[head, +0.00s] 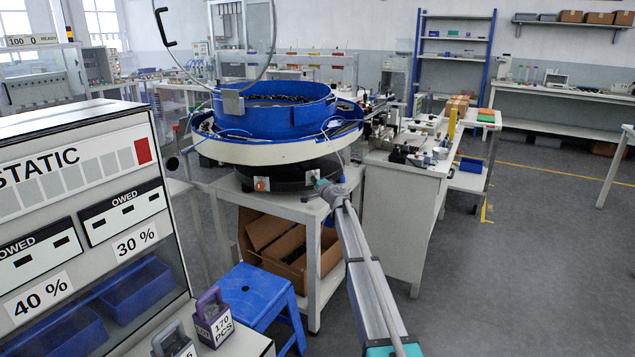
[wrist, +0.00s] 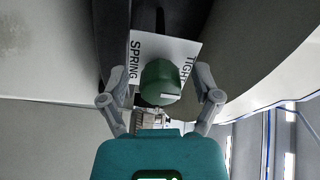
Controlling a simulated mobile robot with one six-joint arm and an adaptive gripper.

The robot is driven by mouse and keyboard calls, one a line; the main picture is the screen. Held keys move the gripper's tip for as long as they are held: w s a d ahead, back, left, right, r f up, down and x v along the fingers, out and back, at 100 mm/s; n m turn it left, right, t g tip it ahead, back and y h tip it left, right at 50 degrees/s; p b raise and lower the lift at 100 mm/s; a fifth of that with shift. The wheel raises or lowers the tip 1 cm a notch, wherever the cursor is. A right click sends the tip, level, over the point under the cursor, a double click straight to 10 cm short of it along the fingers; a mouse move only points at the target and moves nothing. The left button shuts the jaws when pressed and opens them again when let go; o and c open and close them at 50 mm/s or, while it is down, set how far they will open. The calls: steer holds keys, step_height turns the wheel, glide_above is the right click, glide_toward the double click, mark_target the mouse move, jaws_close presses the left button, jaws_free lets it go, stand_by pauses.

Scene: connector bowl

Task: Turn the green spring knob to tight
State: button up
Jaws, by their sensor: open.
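The green spring knob (wrist: 160,76) is in the middle of the wrist view, in front of a white plate (wrist: 184,50) lettered SPRING and TIGHT. A white mark line shows on the knob's face, to the lower right. My gripper (wrist: 160,84) is open, with one finger on each side of the knob. Gaps show between the fingers and the knob. In the head view my gripper (head: 323,185) is at the right front of the bowl feeder's dark base (head: 290,173), and I cannot make out the knob there.
The blue bowl (head: 275,112) sits above the base on a white-topped stand (head: 285,205). An orange knob (head: 262,184) is on the base to the left. Cardboard boxes (head: 290,250) are beneath, and a blue stool (head: 255,295) stands in front. The floor to the right is clear.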

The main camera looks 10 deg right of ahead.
steer(key=v, duration=1.2)
steer(key=shift+a, duration=0.1)
steer(key=s+a+f+n+g, duration=0.3)
steer(key=s+f, duration=0.1)
steer(key=s, duration=0.4)
steer(key=s+a+f+n+g+y, duration=0.1)
steer(key=s+a+f+n+g, duration=0.2)
steer(key=s, duration=0.5)
steer(key=s+a+f+n+g, duration=0.3)
steer(key=s+f+g, duration=0.1)
steer(key=s, duration=0.4)
steer(key=s+d+f+n+g+h, duration=0.1)
steer(key=s+d+f+g+h, duration=0.1)
steer(key=s, duration=0.7)
steer(key=s+d+f+g+h, duration=0.3)
steer(key=s, duration=0.6)
steer(key=s+d+f+n+g+h, duration=0.1)
steer(key=s+d+f+g+h, duration=0.1)
steer(key=s, duration=0.7)
step_height(320, 180, up, 25)
steer(key=p, duration=2.5)
steer(key=shift+w+p, duration=0.3)
steer(key=shift+p, duration=0.05)
